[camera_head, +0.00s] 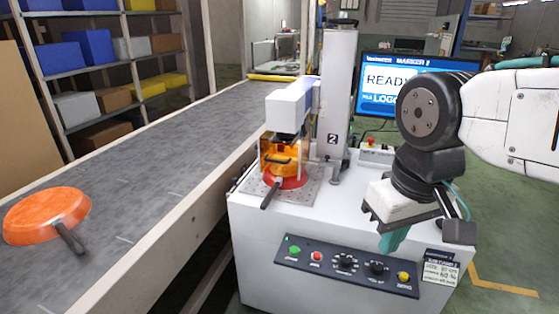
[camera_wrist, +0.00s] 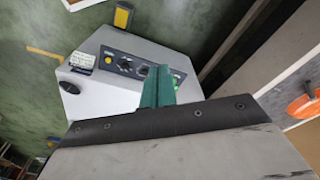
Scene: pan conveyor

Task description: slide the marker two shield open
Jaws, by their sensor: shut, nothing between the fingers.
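Marker two (camera_head: 338,110) is the machine with a white column labelled 2, on a white cabinet. Its translucent orange shield (camera_head: 283,150) stands below the white marking head (camera_head: 290,106), with a dark bar across its front. A red pan (camera_head: 293,182) sits behind and under the shield on a grey plate, its dark handle sticking out toward the front. My gripper (camera_head: 392,240) is to the right of the shield, apart from it, above the cabinet's front right. Its teal fingers are shut and empty; they also show in the wrist view (camera_wrist: 158,86).
A control panel (camera_head: 345,266) with buttons and knobs is on the cabinet front. A conveyor (camera_head: 130,150) runs along the left, carrying an orange pan (camera_head: 48,214). A monitor (camera_head: 385,85) reading READY stands behind. The cabinet top between shield and gripper looks mostly clear.

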